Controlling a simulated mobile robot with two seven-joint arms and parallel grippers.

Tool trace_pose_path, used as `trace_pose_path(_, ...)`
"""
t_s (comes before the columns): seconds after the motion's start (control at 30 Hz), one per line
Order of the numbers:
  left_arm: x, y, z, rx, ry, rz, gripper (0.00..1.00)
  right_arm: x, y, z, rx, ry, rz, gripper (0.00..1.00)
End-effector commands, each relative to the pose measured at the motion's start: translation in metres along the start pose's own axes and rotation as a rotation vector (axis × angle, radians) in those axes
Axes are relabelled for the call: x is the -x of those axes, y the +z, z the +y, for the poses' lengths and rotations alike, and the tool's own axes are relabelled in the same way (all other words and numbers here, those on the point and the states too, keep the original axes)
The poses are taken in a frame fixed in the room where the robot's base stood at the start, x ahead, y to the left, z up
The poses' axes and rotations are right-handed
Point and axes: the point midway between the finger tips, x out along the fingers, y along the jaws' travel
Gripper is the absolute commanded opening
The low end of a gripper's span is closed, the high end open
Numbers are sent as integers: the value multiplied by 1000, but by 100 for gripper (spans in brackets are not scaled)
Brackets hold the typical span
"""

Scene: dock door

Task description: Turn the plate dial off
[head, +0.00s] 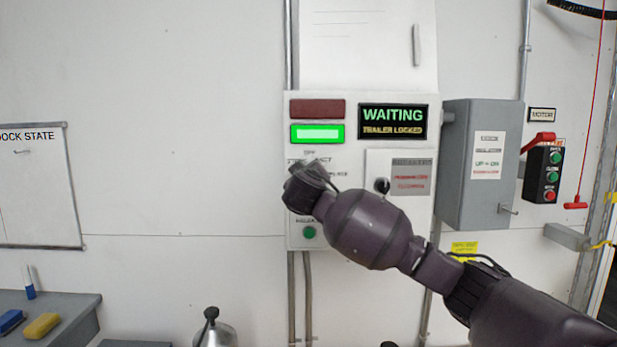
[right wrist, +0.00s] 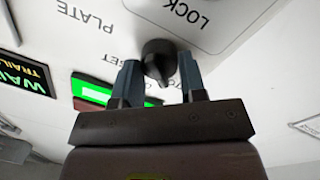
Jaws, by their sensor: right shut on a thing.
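The plate dial (right wrist: 160,58) is a black knob on the white control panel (head: 360,235), seen in the right wrist view between my gripper's fingers. My right gripper (right wrist: 160,72) is shut on the dial, one finger on each side. In the head view my right gripper (head: 305,185) and wrist cover the dial. I cannot tell which mark the knob points at. The words PLATE and LOCK are printed on the panel near it. My left gripper is not in view.
The display (head: 393,121) reads WAITING, TRAILER LOCKED. A green lamp (head: 317,133) is lit below a dark red lamp (head: 317,109). A green button (head: 309,232) sits below my gripper. A grey switch box (head: 470,195) and a button station (head: 543,172) are at right.

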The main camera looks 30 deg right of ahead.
Motion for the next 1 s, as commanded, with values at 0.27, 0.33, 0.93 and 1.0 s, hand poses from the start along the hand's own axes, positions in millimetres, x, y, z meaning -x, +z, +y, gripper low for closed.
trace_pose_path(0.27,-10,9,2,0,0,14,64,0,3,-2,-125,-7,-10,15)
trace_pose_path(0.33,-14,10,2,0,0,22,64,0,4,-3,-179,-10,-13,15)
trace_pose_path(0.93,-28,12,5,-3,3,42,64,0,2,1,-678,-36,-47,15)
trace_pose_path(1.0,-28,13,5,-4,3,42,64,0,1,1,-720,-38,-50,15)
